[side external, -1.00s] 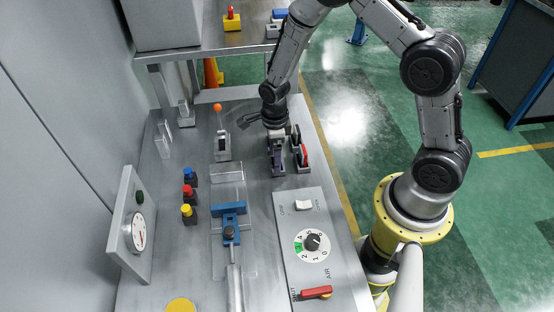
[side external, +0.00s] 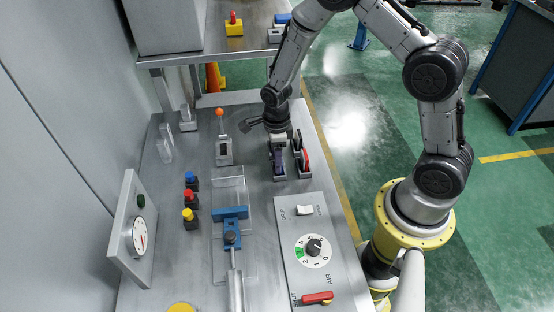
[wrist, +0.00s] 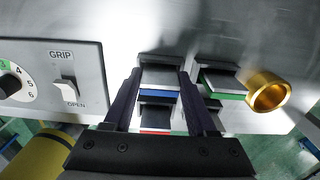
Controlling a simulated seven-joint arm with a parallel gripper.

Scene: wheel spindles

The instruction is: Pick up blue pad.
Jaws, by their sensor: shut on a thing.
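The blue pad (wrist: 160,93) shows in the wrist view as a blue strip on a grey and black block, between my two fingers. My gripper (wrist: 160,108) has one finger on each side of it and is shut on it. In the side external view my gripper (side external: 279,160) points down at the bench beside the red pad (side external: 306,158). The blue pad is mostly hidden there by the fingers. Whether it is clear of its holder cannot be told.
A green pad (wrist: 228,97) and a gold ring (wrist: 268,92) are just right in the wrist view. A control panel (side external: 311,240) lies in front of the gripper. An orange-knobbed lever (side external: 222,140) stands to its left, with several push buttons (side external: 190,196) farther forward.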

